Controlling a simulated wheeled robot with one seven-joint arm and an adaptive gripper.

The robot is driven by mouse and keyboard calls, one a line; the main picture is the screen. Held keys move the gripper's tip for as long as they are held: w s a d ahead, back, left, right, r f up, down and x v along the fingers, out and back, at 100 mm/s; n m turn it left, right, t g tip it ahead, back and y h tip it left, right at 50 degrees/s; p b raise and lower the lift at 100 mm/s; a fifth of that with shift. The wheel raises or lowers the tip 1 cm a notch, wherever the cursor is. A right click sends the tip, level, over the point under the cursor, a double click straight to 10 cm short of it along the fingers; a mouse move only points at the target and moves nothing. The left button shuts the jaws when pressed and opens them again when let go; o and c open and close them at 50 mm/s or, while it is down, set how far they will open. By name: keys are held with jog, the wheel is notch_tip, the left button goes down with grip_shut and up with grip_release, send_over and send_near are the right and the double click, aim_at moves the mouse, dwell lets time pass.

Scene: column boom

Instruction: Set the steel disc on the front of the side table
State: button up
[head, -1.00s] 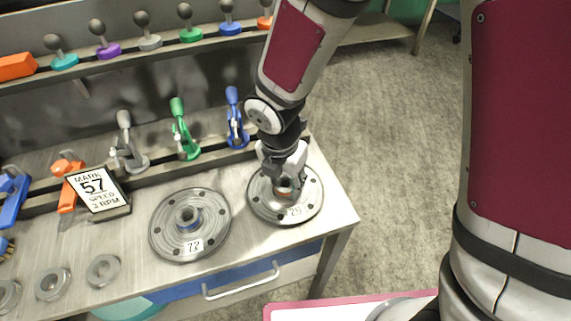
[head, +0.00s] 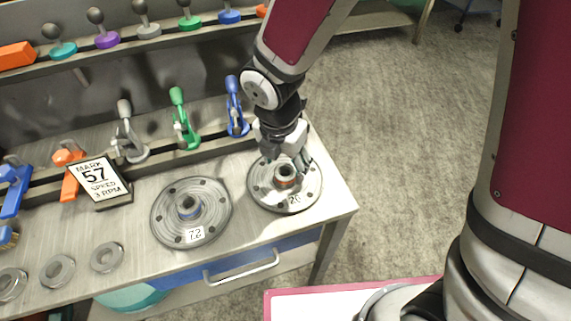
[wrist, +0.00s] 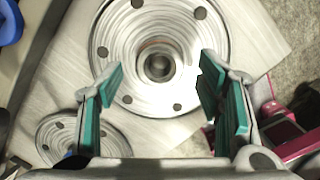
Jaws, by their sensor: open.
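Two round steel discs with raised hubs and bolt holes lie flat on the steel bench. The right disc (head: 262,194) has a reddish ring on its hub and a small number label. The left disc (head: 165,224) has a bluish ring and a label that looks like 72. My gripper (head: 292,160) is open and empty just above the right disc's hub. In the wrist view my open fingers (wrist: 160,68) are on either side of the large disc (wrist: 118,42), its hub slightly above centre. A white table top with a pink edge (head: 320,303), probably the side table, shows at the bottom.
The bench (head: 335,200) has a drawer handle (head: 242,268) in front. Toggle clamps (head: 184,125) line its back under a shelf of knobs. A sign marked 57 (head: 98,180) and several small rings (head: 107,257) are on the left. Carpet (head: 400,150) is open on the right.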

notch_tip(320, 180, up, 9)
jog(key=s+p, duration=0.1)
jog(key=s+d+r+m+t, duration=0.1)
jog(key=s+d+r+m, duration=0.4)
jog(key=d+r+m, duration=0.7)
jog(key=s+d+m, duration=0.2)
jog(key=s+m, duration=0.3)
jog(key=m, duration=0.3)
jog(key=s+d+r+m+t+y, duration=0.1)
jog(key=s+d+m, duration=0.2)
jog(key=m, duration=0.6)
jog(key=shift+s+r+m+t, duration=0.25)
jog(key=shift+s+m+t, duration=0.05)
jog(key=shift+s, duration=0.55)
jog(key=shift+d, duration=0.1)
jog(key=shift+r+p, duration=0.2)
jog(key=shift+p, duration=0.1)
